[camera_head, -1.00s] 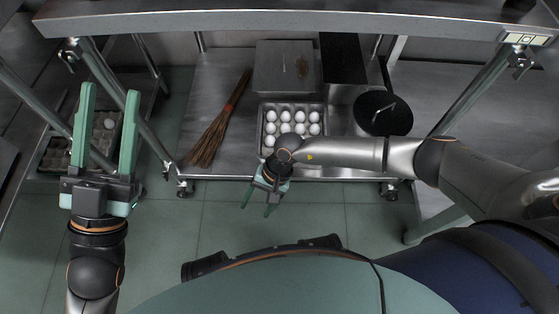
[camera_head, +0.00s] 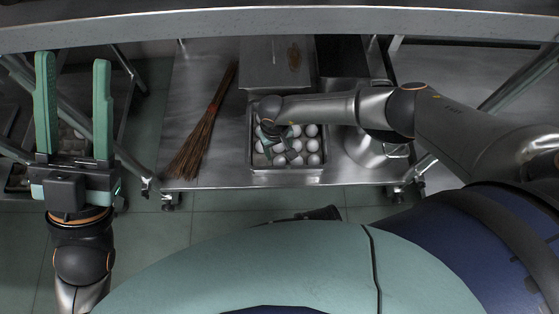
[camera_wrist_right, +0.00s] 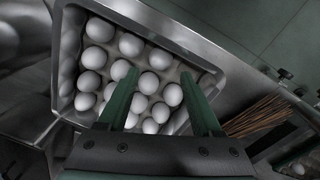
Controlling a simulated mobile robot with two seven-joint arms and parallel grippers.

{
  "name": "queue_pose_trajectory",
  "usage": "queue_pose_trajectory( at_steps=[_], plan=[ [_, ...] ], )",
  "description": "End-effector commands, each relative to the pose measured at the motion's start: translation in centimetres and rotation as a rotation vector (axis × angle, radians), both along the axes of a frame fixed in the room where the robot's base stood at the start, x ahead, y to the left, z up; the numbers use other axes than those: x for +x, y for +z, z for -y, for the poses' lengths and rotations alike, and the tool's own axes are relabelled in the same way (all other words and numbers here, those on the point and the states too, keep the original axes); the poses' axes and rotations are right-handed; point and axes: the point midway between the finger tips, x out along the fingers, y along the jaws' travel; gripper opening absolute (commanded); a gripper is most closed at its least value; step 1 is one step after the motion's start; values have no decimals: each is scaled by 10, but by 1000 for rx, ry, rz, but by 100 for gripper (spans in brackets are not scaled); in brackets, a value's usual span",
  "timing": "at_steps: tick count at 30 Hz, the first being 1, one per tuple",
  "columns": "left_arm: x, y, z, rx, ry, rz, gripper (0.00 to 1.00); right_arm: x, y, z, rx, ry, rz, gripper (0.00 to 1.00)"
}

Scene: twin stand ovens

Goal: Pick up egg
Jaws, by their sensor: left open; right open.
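White eggs (camera_head: 312,145) sit in rows in a metal tray (camera_head: 322,172) on the lower shelf. My right gripper (camera_head: 279,150) is over this tray, partly hiding eggs in the head view. In the right wrist view the right gripper (camera_wrist_right: 158,75) is open, its green fingers reaching over the tray (camera_wrist_right: 207,68). Several eggs, one of them a white egg (camera_wrist_right: 149,83), show between and beyond the fingers. Whether a finger touches an egg I cannot tell. My left gripper (camera_head: 72,60) is open and empty at the far left, away from the tray.
A straw broom (camera_head: 205,130) lies on the shelf left of the tray. A grey box (camera_head: 275,65) is behind the tray, and a round metal pot or lid (camera_head: 372,150) is to its right. The upper steel shelf edge (camera_head: 250,29) runs across above the arms.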

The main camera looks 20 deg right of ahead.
Motion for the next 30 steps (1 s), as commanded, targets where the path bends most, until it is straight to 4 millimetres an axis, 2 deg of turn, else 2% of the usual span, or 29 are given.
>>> queue_pose_trajectory(
  at_steps=[1, 8, 16, 26, 27, 30],
  plan=[
    [0, -8, 1, 4, 1, -1, 50, 0, -12, 0, 1, -2, 0, 66],
    [1, -17, 2, 13, 5, -3, 50, 0, -28, 0, 3, -2, 0, 66],
    [2, -43, 5, 34, 14, -8, 50, -2, -68, 2, 2, -3, 0, 66],
    [2, -45, 6, 38, 16, -13, 50, -3, -74, 4, -2, -2, -2, 66],
    [2, -45, 6, 38, 16, -13, 50, -3, -74, 4, -3, -2, -3, 58],
    [2, -45, 6, 37, 15, -13, 50, -3, -74, 5, -3, -2, -3, 46]
  ],
)
